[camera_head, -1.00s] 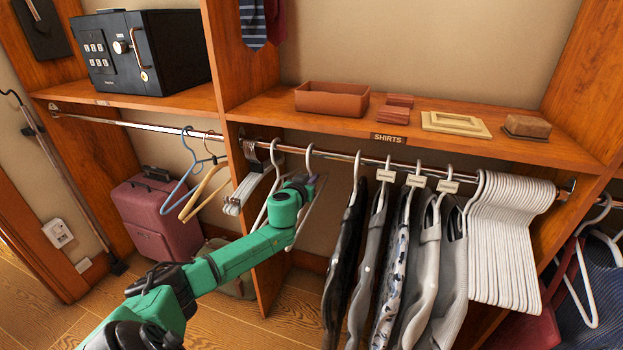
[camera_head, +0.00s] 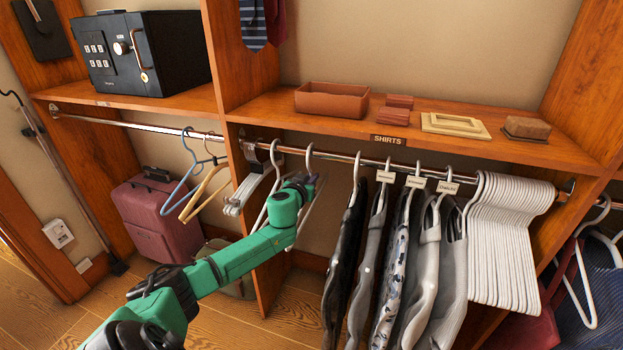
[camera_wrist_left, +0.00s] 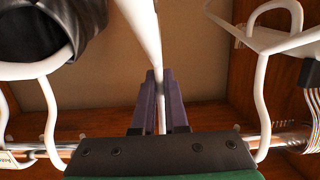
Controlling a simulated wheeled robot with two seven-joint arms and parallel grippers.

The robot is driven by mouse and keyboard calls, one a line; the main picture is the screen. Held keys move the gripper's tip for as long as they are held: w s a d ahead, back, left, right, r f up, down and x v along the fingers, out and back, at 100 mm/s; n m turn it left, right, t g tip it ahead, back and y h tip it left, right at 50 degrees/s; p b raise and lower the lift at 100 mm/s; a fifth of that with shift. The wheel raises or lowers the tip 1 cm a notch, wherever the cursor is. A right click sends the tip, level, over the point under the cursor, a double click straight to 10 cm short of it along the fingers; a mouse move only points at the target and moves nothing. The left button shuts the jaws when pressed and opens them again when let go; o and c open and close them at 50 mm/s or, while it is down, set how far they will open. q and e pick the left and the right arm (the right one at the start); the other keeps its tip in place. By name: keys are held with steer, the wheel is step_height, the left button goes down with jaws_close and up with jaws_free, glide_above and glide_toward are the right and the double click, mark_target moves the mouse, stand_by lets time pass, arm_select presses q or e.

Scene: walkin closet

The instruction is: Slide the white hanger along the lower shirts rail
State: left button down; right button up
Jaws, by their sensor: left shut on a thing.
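The white hanger (camera_head: 308,152) hangs by its hook on the lower shirts rail (camera_head: 335,156), left of the hung shirts. My left gripper (camera_head: 305,182) is just below the hook. In the left wrist view, the left gripper (camera_wrist_left: 158,88) is shut on a white hanger bar (camera_wrist_left: 144,28) that runs between its two fingers. The green arm hides part of the hanger in the head view. A second white hanger (camera_head: 274,150) hangs just to the left. My right gripper is in neither view.
Several shirts (camera_head: 385,265) with paper tags hang to the right, then a dense row of white hangers (camera_head: 505,240). Clustered hangers (camera_head: 245,192) hang by the wooden divider (camera_head: 268,280) at left. Bare rail lies between the held hanger and the nearest dark garment (camera_head: 343,255).

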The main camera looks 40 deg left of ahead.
arm_select(q)
steer(key=a, duration=0.1)
steer(key=s+a, duration=0.1)
steer(key=a, duration=0.3)
steer(key=shift+s+a+b, duration=0.1)
steer(key=shift+s+b, duration=0.25)
steer(key=shift+s, duration=0.05)
stand_by(0.3)
steer(key=shift+f, duration=0.2)
